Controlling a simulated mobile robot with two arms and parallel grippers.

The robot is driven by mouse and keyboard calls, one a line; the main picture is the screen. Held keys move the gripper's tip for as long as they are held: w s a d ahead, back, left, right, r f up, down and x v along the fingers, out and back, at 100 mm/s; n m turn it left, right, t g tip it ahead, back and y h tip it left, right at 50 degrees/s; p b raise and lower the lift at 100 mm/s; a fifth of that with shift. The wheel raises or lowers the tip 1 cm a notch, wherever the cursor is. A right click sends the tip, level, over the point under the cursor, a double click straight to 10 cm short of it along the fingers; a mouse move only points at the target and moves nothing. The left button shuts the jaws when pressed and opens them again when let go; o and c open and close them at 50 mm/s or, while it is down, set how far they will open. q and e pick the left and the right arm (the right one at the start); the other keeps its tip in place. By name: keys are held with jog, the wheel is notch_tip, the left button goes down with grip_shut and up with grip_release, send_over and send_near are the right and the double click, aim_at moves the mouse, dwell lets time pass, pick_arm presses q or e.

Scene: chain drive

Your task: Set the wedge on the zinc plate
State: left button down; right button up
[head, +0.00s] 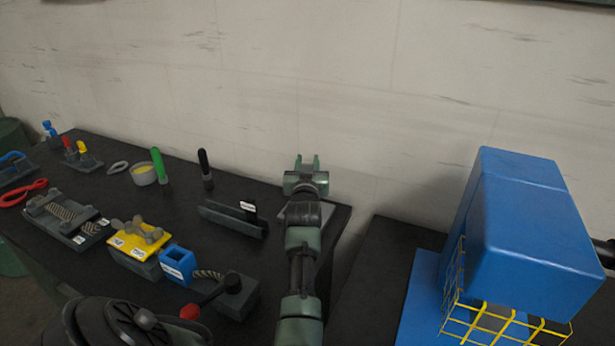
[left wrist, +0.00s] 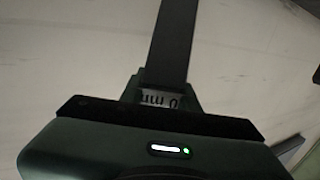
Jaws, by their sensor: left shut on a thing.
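My left gripper (head: 307,165) is above the far right corner of the dark bench, pointing away toward the wall. In the left wrist view it is shut on a long dark grey strip, the wedge (left wrist: 172,45), with a white label partly readable as "mm" upside down. The wedge cannot be made out in the head view. A flat grey plate (head: 318,222), seemingly the zinc plate, lies on the bench's right end, partly hidden under my left arm. The held wedge is seen against the wall, touching nothing but the gripper. My right gripper is not in view.
A dark slotted holder (head: 232,218) stands left of the plate. Black (head: 205,168) and green (head: 160,167) upright handles, a yellow block (head: 140,240), a blue box (head: 177,264) and a red-knobbed lever (head: 190,311) stand further left. A blue machine (head: 525,220) with yellow mesh is at right.

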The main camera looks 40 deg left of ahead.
pick_arm(q)
notch_tip(320, 180, down, 5)
jog(key=shift+r, duration=0.15)
dwell(0.3)
jog(key=c, duration=1)
grip_release()
jog(key=shift+c, duration=0.2)
